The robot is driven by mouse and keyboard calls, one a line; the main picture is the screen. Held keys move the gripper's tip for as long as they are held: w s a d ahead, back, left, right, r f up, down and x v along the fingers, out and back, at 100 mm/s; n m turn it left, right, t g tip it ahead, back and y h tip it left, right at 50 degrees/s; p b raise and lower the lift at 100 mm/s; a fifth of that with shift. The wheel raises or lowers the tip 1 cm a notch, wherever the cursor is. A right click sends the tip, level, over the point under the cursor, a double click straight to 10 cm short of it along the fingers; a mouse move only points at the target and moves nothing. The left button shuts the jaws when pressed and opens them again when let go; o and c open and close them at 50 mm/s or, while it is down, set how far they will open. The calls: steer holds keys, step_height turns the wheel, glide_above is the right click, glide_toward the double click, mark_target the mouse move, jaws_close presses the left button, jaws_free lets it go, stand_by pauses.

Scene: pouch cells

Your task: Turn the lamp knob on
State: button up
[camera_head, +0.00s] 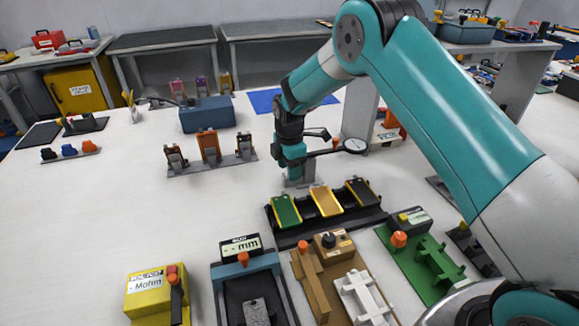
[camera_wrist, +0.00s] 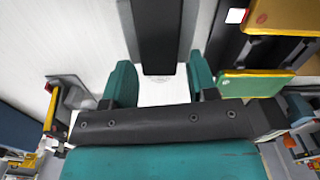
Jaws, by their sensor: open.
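A black round knob (camera_head: 328,240) sits on a small box with a pale label on a brown fixture (camera_head: 312,286) at the front middle. I cannot read a lamp marking on it or tell its setting. My gripper (camera_head: 297,180) points down behind the cell rack, well back from the knob and apart from it. In the wrist view my gripper (camera_wrist: 160,88) shows two teal fingers spread apart. A dark bar (camera_wrist: 158,38) shows between and beyond them; I cannot tell its distance. The knob is not seen in the wrist view.
A black rack (camera_head: 292,237) with green, yellow and black pouch cells stands between my gripper and the brown fixture. A blue-grey fixture (camera_head: 270,262) and a green fixture (camera_head: 415,280) flank it. A yellow box (camera_head: 150,300) is front left. The left table middle is clear.

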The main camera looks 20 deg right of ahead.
steer(key=c, duration=0.9)
steer(key=shift+m, duration=0.3)
steer(key=m, duration=1.3)
steer(key=shift+m, duration=2.1)
